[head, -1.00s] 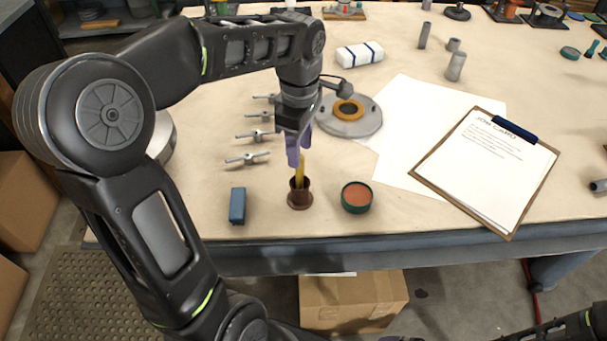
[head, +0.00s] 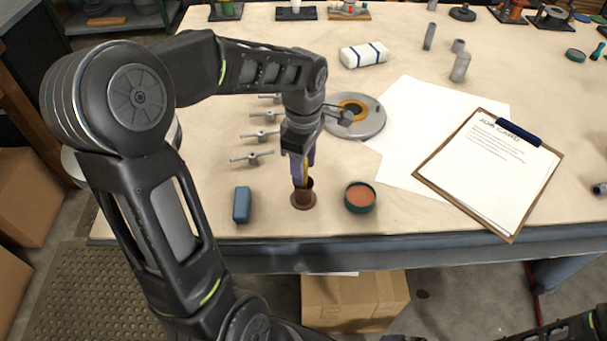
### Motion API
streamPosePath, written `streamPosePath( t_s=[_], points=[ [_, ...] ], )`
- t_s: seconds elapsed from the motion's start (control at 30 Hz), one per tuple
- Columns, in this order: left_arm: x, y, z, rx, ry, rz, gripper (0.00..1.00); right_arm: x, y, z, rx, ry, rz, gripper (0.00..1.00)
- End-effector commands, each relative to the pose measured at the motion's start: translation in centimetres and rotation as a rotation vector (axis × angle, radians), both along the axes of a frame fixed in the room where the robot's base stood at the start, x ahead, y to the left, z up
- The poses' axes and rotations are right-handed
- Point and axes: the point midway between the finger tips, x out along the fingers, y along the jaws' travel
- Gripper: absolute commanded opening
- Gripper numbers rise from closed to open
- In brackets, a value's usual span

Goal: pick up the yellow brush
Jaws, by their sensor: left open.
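The yellow brush (head: 305,174) stands upright in a small brown cup (head: 303,199) near the table's front edge. Only a thin strip of its handle shows; the rest is hidden by the fingers and the cup. My left gripper (head: 301,176) points down just above the cup, its purple fingers around or right beside the handle. It is open; I cannot tell whether a finger touches the brush. My right gripper is not in view; only part of my right arm shows at the bottom right corner.
A blue block (head: 241,205) lies left of the cup, and a round green tin (head: 359,197) with reddish contents stands right of it. Several metal T-handled pieces (head: 251,158) lie behind on the left. A grey round flange (head: 370,122) and a clipboard (head: 490,170) lie farther back and right.

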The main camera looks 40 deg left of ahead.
Motion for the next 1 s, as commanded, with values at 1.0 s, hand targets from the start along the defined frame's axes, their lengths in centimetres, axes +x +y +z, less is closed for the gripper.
streamPosePath(
  t_s=[1.0],
  points=[
    [0.0,0.0,-2.1,0.000,-0.001,0.000,0.25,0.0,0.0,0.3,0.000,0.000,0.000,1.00]
  ],
)
